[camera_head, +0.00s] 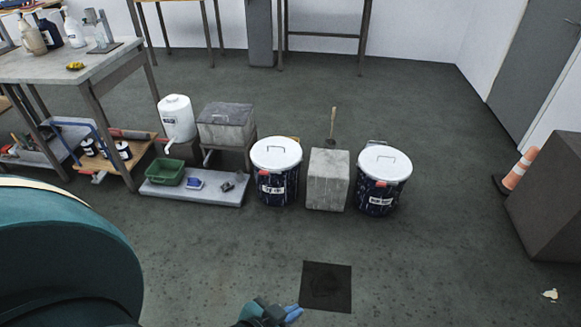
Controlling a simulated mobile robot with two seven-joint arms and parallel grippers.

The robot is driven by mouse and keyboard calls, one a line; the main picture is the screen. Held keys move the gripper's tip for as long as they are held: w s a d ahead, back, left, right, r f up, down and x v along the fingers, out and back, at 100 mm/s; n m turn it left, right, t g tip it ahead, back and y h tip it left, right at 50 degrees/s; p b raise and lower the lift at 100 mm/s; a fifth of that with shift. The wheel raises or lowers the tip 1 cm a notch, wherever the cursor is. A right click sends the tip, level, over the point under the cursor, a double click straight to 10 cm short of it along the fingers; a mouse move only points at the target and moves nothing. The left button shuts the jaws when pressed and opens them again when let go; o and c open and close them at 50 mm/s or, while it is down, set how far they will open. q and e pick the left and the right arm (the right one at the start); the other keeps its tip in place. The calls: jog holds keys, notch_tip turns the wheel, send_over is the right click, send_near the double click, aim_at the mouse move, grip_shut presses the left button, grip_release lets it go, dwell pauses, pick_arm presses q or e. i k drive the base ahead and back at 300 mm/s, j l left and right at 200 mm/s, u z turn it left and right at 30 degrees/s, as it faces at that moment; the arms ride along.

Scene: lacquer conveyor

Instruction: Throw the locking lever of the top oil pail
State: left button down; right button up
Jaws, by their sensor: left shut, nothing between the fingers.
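Two dark blue pails with white lids and a handle on each lid stand on the floor: a left pail (277,180) and a right pail (378,200). Each has a white label and a small red part on its front below the lid. The label text is too small to read surely, so I cannot tell which is the top oil pail. I cannot make out how either lever stands. My left gripper (292,312), with blue fingertips, is at the bottom edge, shut and empty, well apart from both pails. My right gripper is not in view.
A grey block (327,180) stands between the pails. Left of them are a low platform (195,196) with a green bin (165,172), a white canister (177,118) and a grey box (226,125). A workbench (70,62) is at left. An orange cone (519,169) stands right. The floor before the pails is clear.

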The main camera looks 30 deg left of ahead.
aim_at(265, 172)
jog(key=j+z, duration=0.3)
jog(key=j, duration=0.2)
jog(key=j+z, duration=0.25)
jog(key=j, duration=0.3)
jog(key=j+z, duration=0.25)
jog(key=j, duration=1.35)
jog(key=k+j+z, duration=0.1)
jog(key=j, duration=0.4)
jog(key=k+j, duration=0.1)
jog(key=j, duration=0.45)
jog(key=k+j, duration=0.1)
jog(key=j, duration=0.4)
jog(key=z, duration=0.05)
